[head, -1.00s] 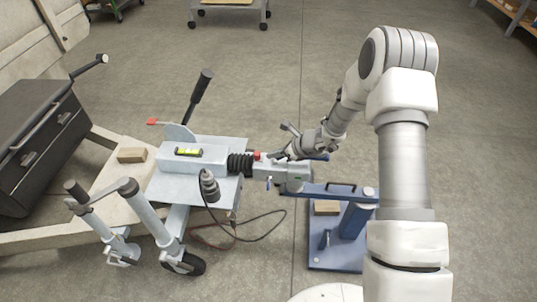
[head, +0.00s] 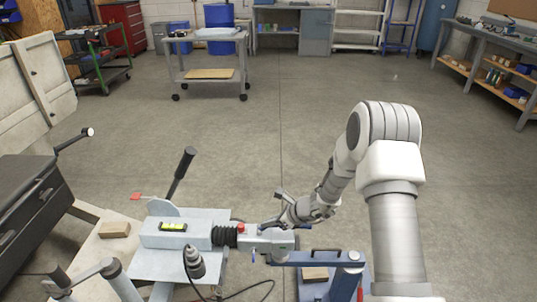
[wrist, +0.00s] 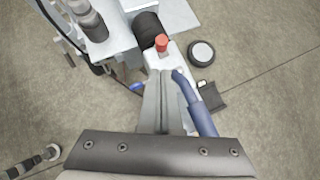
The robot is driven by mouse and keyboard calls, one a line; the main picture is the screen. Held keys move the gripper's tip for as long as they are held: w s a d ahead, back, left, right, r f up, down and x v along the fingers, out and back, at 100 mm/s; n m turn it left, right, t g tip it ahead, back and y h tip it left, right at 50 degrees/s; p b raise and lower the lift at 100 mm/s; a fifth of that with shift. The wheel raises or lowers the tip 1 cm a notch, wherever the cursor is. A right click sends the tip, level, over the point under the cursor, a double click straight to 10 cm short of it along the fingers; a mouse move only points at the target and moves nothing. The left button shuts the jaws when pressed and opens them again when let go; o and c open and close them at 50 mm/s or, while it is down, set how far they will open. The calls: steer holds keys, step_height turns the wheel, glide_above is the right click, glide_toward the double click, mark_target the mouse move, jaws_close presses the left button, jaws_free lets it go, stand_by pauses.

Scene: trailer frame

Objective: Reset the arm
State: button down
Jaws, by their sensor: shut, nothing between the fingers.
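My gripper (head: 268,225) is at the coupling end of the trailer frame, beside the grey coupling head (head: 277,240). In the wrist view, my gripper (wrist: 168,78) has its fingers together with nothing between them, just over the coupling head. The red button (wrist: 161,43) on the coupling lies just ahead of the fingertips, near the black bellows (wrist: 148,28). The bellows and the red button (head: 241,228) also show in the head view. I cannot tell whether the fingers touch the coupling.
A blue stand (head: 305,258) holds up the coupling. A black lever (head: 182,167), a level (head: 173,226) and a drill (head: 194,262) are on the trailer frame. A black box (head: 35,205) is at left. Open floor (head: 300,130) lies beyond, with a cart (head: 210,75) at the back.

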steer(key=s+d+r+n+g+h, duration=0.1)
steer(key=s+r+n, duration=0.5)
steer(key=r, duration=0.6)
steer(key=s+d+r+n+h, duration=0.1)
steer(key=s+r+n, duration=0.5)
steer(key=r, duration=0.6)
steer(key=s+d+r+n+t+h, duration=0.1)
steer(key=s+d+r+n+h, duration=0.1)
steer(key=s+d+r+n, duration=0.3)
steer(key=s+d+r+n+t+h, duration=0.1)
steer(key=s+d+n+h, duration=0.15)
steer(key=s, duration=0.55)
steer(key=s+d+r+n+h, duration=0.2)
steer(key=s+d+r+n, duration=0.2)
steer(key=s+d, duration=0.15)
step_height(320, 180, up, 17)
steer(key=p, duration=1.7)
steer(key=shift+s+a, duration=0.4)
steer(key=shift+f+y, duration=0.1)
steer(key=shift+y, duration=0.15)
